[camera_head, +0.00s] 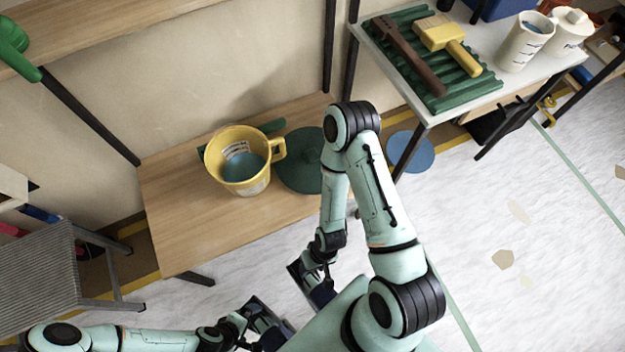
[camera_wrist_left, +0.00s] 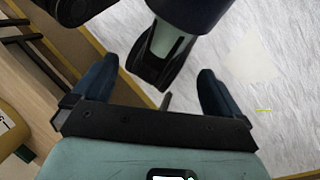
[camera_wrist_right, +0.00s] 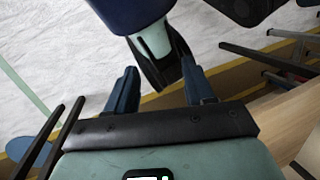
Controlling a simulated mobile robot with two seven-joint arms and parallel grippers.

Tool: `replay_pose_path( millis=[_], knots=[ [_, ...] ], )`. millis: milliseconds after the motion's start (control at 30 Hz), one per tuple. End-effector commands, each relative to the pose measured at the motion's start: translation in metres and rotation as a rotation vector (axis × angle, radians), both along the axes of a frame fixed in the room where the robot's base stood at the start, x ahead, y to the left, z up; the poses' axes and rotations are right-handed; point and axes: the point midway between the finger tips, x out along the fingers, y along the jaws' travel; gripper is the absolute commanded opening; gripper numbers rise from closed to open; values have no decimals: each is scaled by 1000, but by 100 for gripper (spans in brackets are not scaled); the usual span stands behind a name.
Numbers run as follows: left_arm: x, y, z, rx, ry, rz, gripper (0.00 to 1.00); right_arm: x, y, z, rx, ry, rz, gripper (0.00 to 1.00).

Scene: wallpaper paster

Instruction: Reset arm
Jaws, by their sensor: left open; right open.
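My left arm comes in low at the left of the head view, and its gripper (camera_head: 264,322) is near the bottom centre, close to my body. My right arm is folded in the middle, and its gripper (camera_head: 312,284) hangs just above and right of the left one. In the left wrist view the two blue fingers (camera_wrist_left: 155,92) are spread apart with nothing between them. In the right wrist view the fingers (camera_wrist_right: 160,88) are also apart and empty. Both grippers are clear of the furniture.
A yellow jug (camera_head: 213,163) with blue liquid stands on a low wooden table (camera_head: 190,225) beside a dark green disc (camera_head: 296,172). A white table (camera_head: 508,84) at upper right holds a green ribbed tray (camera_head: 397,62) with tools. A grey step stool (camera_head: 45,275) is at left. Pale floor is open at right.

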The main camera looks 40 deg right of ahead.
Motion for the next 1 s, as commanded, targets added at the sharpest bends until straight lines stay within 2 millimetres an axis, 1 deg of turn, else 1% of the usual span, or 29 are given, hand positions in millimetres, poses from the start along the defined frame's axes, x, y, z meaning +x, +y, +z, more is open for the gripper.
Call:
replay_pose_path(
  millis=[67,167,267,367,467,600,700,767,1000],
  knots=[
    [0,0,0,0,0,0,100,0,0,0,0,-1,0,53],
    [0,0,6,0,1,0,100,0,0,6,-1,-1,1,53],
    [-1,0,21,-2,5,-3,100,-1,0,20,1,4,2,53],
    [-3,0,43,-4,15,-6,100,-2,0,42,2,12,5,53],
    [-4,0,69,-6,29,-9,100,-3,0,69,4,26,9,53],
    [0,-1,108,-11,46,-17,100,0,0,108,9,44,16,53],
    [4,-1,127,-14,53,-20,100,5,1,127,12,50,20,53],
    [5,-1,132,-14,55,-21,100,6,1,132,12,52,21,53],
    [6,-1,132,-14,56,-21,100,6,0,132,12,53,21,53]
  ],
)
